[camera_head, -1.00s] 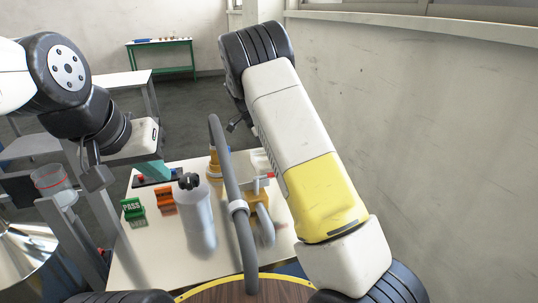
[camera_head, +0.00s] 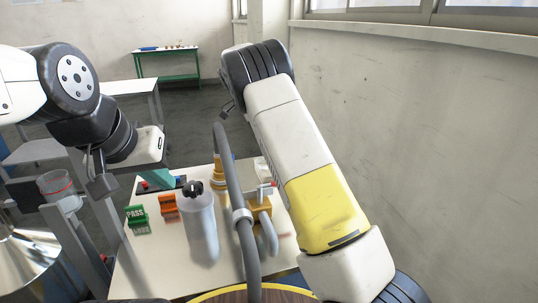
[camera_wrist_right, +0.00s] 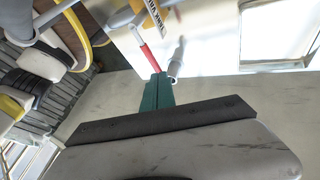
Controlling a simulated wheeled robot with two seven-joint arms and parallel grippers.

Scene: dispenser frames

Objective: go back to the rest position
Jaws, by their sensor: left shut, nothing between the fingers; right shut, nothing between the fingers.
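My left gripper (camera_head: 157,180) comes in from the left in the head view. Its teal fingers are shut and empty, over the back left part of the white table (camera_head: 150,270). My right gripper (camera_wrist_right: 157,92) shows in the right wrist view, its teal fingers shut with nothing between them. In the head view it is hidden behind my right arm. In the wrist view a red-handled part (camera_wrist_right: 150,56) and a grey nozzle-like piece (camera_wrist_right: 176,62) appear beyond the fingertips; I cannot tell whether they touch.
On the table stand a grey bottle (camera_head: 201,225) with a black cap, a green PASS sign (camera_head: 137,217), an orange sign (camera_head: 168,205) and a yellow fixture (camera_head: 262,210). A clear cup (camera_head: 56,184) is at left. A wall (camera_head: 440,130) bounds the right.

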